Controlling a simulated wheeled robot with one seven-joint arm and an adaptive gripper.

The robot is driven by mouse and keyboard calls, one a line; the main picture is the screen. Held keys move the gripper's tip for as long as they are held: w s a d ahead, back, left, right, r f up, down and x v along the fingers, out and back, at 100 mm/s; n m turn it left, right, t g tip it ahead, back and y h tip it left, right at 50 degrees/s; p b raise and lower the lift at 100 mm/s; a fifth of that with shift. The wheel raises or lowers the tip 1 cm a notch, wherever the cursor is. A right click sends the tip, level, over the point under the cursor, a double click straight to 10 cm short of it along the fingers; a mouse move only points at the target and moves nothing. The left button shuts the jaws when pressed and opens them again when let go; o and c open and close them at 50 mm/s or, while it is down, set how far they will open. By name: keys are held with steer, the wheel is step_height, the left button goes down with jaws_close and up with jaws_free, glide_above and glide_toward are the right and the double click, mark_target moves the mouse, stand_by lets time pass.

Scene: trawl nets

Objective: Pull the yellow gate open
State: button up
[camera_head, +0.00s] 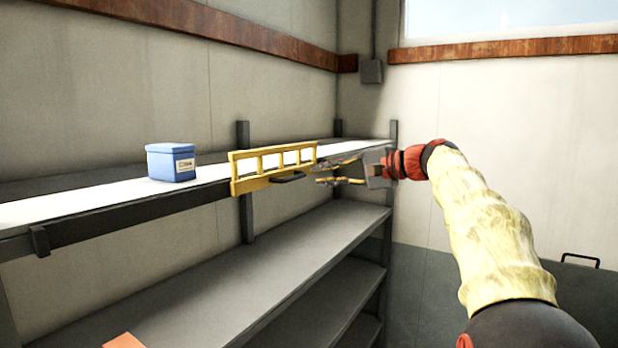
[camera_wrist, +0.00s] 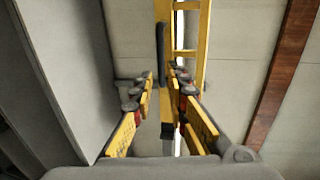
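The yellow gate (camera_head: 236,170) is a barred frame at the front edge of the upper shelf, with a dark handle (camera_head: 288,178) low on its face. My gripper (camera_head: 318,174) is just right of the gate in the head view, its fingers pointing left towards the handle. The fingers are apart and nothing is held. In the wrist view the gate (camera_wrist: 204,45) runs up from the middle, and the handle (camera_wrist: 160,45) lies ahead, near the line between the fingertips (camera_wrist: 161,78). Whether a fingertip touches the handle I cannot tell.
A blue box (camera_head: 170,163) stands on the upper shelf (camera_head: 70,207), left of the gate. A dark upright post (camera_head: 246,220) and lower grey shelves (camera_head: 230,285) lie below. An orange item (camera_head: 123,341) shows at the bottom edge. Walls close the back and right.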

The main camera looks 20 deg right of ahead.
steer(key=v, duration=0.2)
steer(key=shift+s+d, duration=0.2)
steer(key=shift+s, duration=0.05)
steer(key=shift+w, duration=0.1)
steer(key=s+d+f+g+h+b, duration=0.1)
steer(key=s+d+f+g+h, duration=0.1)
steer(key=f, duration=0.8)
steer(key=s+d+f+g+h+b, duration=0.1)
steer(key=d+f+h, duration=0.15)
steer(key=f, duration=0.85)
steer(key=s+a+f+n+g+h+b, duration=0.1)
steer(key=s+a+f+n+b, duration=0.2)
steer(key=s+a+f+b, duration=0.4)
steer(key=s+a+f+n+g+h+b, duration=0.2)
steer(key=s+a+f+b, duration=0.6)
steer(key=s+f, duration=0.8)
steer(key=s+a+f+n+g+h+b, duration=0.1)
steer(key=s+a+f+n+b, duration=0.5)
steer(key=f, duration=1.6)
steer(key=s+a+b, duration=0.2)
steer(key=s+b, duration=0.1)
steer(key=s, duration=0.2)
steer(key=shift+s+f+b, duration=0.25)
steer(key=shift+b, duration=0.15)
